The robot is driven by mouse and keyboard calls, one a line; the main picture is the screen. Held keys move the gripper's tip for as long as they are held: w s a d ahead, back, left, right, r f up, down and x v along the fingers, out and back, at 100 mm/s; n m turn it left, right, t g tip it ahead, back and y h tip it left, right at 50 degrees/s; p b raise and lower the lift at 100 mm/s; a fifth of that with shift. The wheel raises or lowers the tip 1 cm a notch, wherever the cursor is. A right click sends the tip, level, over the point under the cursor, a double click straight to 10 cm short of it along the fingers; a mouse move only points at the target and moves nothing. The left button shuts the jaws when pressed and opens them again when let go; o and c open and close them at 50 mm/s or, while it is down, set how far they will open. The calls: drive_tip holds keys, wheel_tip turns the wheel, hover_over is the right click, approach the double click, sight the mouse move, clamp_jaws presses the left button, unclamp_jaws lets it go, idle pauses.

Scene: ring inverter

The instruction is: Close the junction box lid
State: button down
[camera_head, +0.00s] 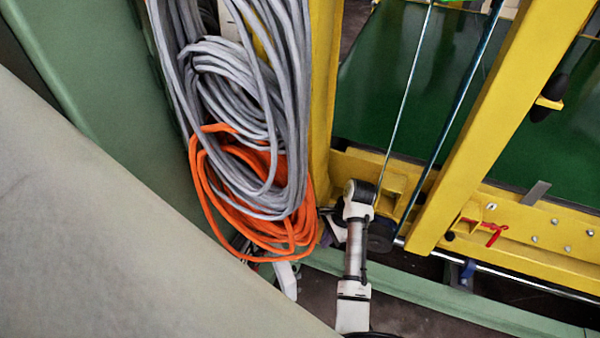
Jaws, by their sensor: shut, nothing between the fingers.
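I cannot make out a junction box or its lid in this view. A large plain grey-beige surface (120,230) fills the lower left, close to the camera. I cannot tell what it is. My white and grey arm rises from the bottom edge, right of the middle, to a dark-capped joint. My gripper does not show; the arm beyond that joint is mostly hidden near the hanging cables.
Grey cable coils (240,90) and an orange cable coil (255,215) hang left of my arm. A yellow frame (470,130) with rods and a red clip (492,233) stands on the right. A green panel (95,75) runs along the upper left.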

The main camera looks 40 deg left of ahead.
drive_tip(key=s+a+f+p, duration=0.1)
drive_tip(key=s+a+f, duration=0.3)
drive_tip(key=f, duration=0.5)
drive_tip(key=shift+s+f, duration=0.3)
drive_tip(key=shift+s, duration=0.7)
drive_tip(key=shift+s+a, duration=0.1)
drive_tip(key=shift+s, duration=0.05)
